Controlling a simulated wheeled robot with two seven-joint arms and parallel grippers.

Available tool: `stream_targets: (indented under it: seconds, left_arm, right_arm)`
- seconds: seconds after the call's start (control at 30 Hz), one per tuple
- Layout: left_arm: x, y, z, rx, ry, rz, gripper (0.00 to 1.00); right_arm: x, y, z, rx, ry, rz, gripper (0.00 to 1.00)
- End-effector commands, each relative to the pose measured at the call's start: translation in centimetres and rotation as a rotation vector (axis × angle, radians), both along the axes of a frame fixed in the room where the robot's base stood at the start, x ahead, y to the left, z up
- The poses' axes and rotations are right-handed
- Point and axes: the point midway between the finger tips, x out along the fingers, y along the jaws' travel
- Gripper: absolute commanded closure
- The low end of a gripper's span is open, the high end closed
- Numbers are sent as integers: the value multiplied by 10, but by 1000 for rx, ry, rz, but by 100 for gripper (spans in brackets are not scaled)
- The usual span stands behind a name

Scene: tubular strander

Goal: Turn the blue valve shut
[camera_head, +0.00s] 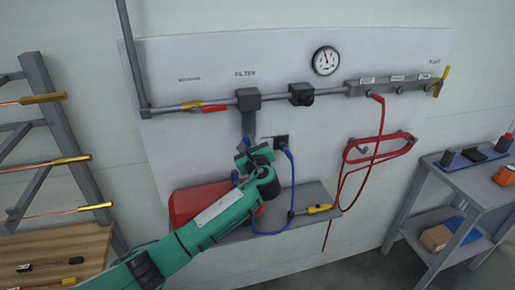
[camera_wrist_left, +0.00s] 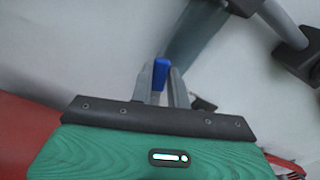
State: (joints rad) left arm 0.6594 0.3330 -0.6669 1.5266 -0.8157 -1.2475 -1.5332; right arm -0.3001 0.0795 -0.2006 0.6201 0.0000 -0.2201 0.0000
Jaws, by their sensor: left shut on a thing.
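The blue valve's handle (camera_head: 246,141) is a small blue piece below the filter block on the wall panel. In the left wrist view the blue handle (camera_wrist_left: 160,73) stands between the two grey fingers. My left gripper (camera_head: 248,146) is shut on it, with its green arm coming up from the lower left. The gripper and wrist hide most of the valve body, so I cannot tell how far the handle is turned. My right gripper is not in view.
The filter block (camera_head: 248,98) sits on the grey pipe above. A red compressor-like body (camera_head: 190,203) stands on the shelf behind my arm. A blue hose (camera_head: 293,185) hangs just right of my wrist, near a yellow tool (camera_head: 319,209). A red hose (camera_head: 375,145) hangs further right.

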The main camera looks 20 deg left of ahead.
Motion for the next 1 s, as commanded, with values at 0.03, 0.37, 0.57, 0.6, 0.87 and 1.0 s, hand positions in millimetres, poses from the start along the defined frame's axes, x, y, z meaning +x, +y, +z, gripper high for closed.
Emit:
stream_targets:
  seconds: [0.03, 0.37, 0.57, 0.6, 0.87, 1.0]
  left_arm:
    - [-2, 5, -5, -38, -26, 0, 100]
    - [-9, 21, -14, -301, -203, -1, 100]
    - [-12, 27, -22, -457, -309, -1, 100]
    - [-13, 28, -23, -490, -331, -1, 100]
    - [-17, 33, -35, -692, -467, 0, 100]
    - [-17, 35, -40, -791, -533, 0, 100]
  right_arm:
    - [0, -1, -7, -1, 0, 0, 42]
    - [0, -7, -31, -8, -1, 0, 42]
    - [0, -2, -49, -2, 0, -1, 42]
    - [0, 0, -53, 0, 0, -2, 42]
    - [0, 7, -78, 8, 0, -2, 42]
    - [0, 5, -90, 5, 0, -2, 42]
